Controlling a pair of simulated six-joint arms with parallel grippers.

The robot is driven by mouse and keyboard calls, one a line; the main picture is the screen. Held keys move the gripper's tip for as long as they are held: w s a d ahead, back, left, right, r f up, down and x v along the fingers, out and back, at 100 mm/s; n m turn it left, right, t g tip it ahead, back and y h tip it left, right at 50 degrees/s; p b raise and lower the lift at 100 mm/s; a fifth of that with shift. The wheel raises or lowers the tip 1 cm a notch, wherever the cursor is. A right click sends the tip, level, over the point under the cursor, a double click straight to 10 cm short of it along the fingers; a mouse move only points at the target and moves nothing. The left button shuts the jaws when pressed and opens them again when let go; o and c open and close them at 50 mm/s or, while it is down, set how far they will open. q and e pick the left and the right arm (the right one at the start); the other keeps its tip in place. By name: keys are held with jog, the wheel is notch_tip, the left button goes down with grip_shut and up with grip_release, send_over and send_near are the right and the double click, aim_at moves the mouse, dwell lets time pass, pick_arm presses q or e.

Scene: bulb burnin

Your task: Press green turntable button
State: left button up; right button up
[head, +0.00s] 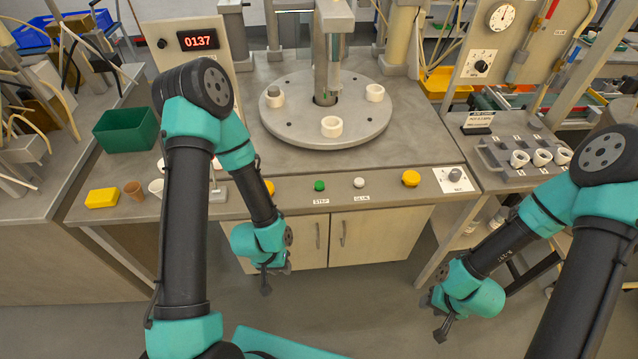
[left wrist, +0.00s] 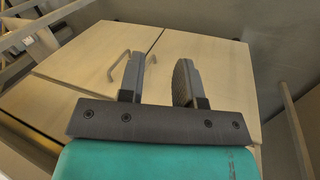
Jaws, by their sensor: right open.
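The green turntable button (head: 319,185) sits on the front ledge of the bench, above a small label. A round grey turntable (head: 290,125) with several white ring sockets stands on the bench behind it. My left gripper (head: 268,282) hangs in front of the cabinet, below and left of the button. In the left wrist view my left gripper (left wrist: 160,80) has its two fingers apart with nothing between them. My right gripper (head: 440,325) is open and low at the right, away from the bench.
A white button (head: 359,182), a yellow button (head: 410,178) and a dial (head: 455,177) share the ledge. A yellow block (head: 102,198), brown cup (head: 134,190) and green bin (head: 125,130) stand left. A rack (head: 520,158) holds white rings. A display (head: 198,40) reads 0137.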

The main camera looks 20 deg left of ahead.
pick_arm(q)
grip_shut()
dwell(1.1)
